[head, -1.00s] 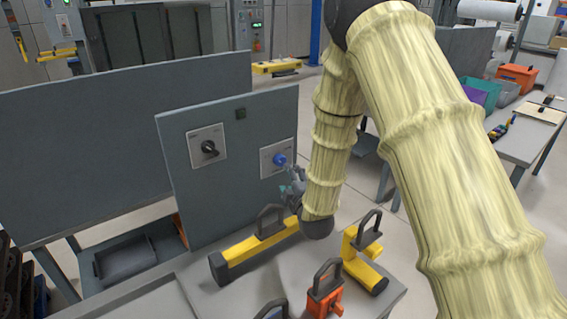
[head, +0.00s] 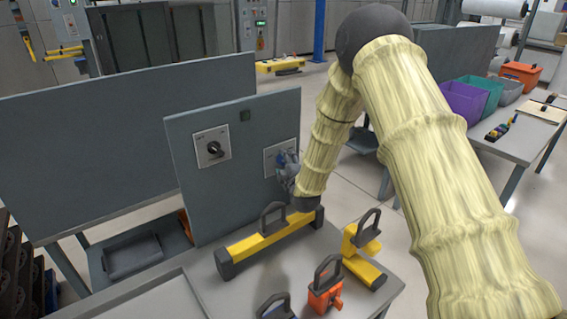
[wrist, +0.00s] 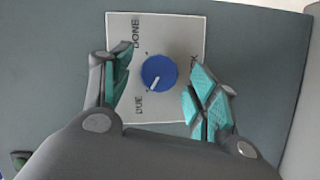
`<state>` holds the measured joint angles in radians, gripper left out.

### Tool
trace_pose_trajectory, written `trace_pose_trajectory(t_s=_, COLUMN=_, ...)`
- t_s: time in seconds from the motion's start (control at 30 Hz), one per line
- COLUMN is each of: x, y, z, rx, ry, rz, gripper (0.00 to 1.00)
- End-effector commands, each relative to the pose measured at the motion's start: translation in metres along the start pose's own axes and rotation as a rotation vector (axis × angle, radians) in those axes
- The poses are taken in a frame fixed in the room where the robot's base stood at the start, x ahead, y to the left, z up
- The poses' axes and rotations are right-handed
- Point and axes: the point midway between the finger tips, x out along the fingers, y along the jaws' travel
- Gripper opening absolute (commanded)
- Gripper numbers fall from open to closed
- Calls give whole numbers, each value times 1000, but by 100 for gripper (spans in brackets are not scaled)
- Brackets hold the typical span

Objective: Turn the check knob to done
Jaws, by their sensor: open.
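The blue check knob (wrist: 159,72) sits on a pale label plate in the wrist view, with DONE and DUE printed to its left and another word, partly hidden, to its right. Its white mark points to the lower left, toward DUE. My gripper (wrist: 158,88) is open, with teal finger pads on both sides of the knob and a gap on each side. In the head view my gripper (head: 288,168) is at the panel's right plate (head: 270,161) and mostly hides the knob.
A second plate with a black knob (head: 214,148) is on the same grey panel (head: 190,190), to the left. Below stand a yellow bar with a black handle (head: 262,241), a smaller yellow handled piece (head: 362,255) and an orange handled piece (head: 323,295) on the table.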

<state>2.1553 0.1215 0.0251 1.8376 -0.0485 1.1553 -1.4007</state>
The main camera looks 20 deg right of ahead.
Motion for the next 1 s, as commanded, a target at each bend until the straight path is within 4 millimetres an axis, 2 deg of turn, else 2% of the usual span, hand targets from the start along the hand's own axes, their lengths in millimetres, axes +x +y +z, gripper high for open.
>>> trace_pose_trajectory(t_s=0.27, x=6, y=-4, z=-1, rx=-1, ry=1, rz=-3, gripper=59)
trace_pose_trajectory(t_s=0.37, x=7, y=-4, z=-2, rx=-1, ry=2, rz=-4, gripper=45)
trace_pose_trajectory(t_s=0.53, x=6, y=-4, z=-2, rx=-1, ry=2, rz=-4, gripper=14)
trace_pose_trajectory(t_s=1.0, x=6, y=-4, z=-2, rx=49, ry=2, rz=-27, gripper=14)
